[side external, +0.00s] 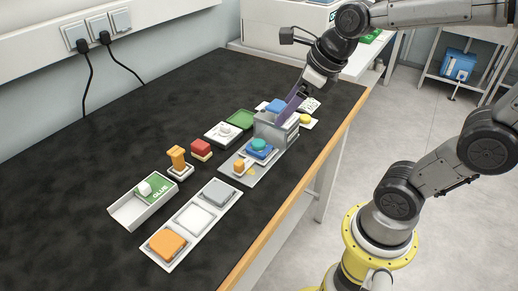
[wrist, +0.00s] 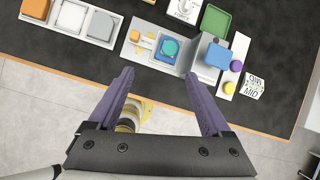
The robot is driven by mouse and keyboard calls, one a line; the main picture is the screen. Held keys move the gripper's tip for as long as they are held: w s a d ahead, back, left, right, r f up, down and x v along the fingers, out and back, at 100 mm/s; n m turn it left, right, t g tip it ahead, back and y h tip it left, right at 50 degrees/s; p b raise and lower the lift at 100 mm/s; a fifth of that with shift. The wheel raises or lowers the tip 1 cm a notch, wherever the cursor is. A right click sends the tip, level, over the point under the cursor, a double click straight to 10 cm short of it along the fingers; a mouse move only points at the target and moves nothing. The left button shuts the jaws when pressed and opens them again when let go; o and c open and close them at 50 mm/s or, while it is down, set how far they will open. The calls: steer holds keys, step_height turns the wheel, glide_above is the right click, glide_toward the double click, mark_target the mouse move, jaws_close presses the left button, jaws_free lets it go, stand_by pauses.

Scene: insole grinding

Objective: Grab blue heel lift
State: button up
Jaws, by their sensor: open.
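A blue block (side external: 275,105) shows at the far end of the grey metal fixture (side external: 272,131); in the wrist view this blue block (wrist: 218,56) lies right of the fixture. A second blue piece (side external: 262,153) with a round teal part (side external: 259,144) on it sits on the grey plate in front of the fixture. I cannot tell for sure which is the heel lift. My gripper (side external: 290,108) has purple fingers, which partly cover the fixture in the side view. In the wrist view my gripper (wrist: 160,72) is open and empty, with the blue block beyond its right finger.
A green pad (side external: 240,119), a red block (side external: 201,147), an orange stamp-like piece (side external: 178,158) and a white three-place tray (side external: 193,218) stand nearby. The dark table's left side is clear.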

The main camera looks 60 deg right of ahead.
step_height(320, 180, down, 3)
steer(key=w+d+m+g, duration=0.1)
steer(key=w+d+m, duration=0.1)
steer(key=w+m, duration=0.1)
glide_above(261, 143)
steer(key=s, duration=0.3)
steer(key=f, duration=0.8)
steer(key=shift+w+d, duration=0.1)
steer(key=shift+w, duration=0.15)
steer(key=shift+x, duration=2.7)
steer(key=c, duration=1.1)
steer(key=shift+r, duration=0.15)
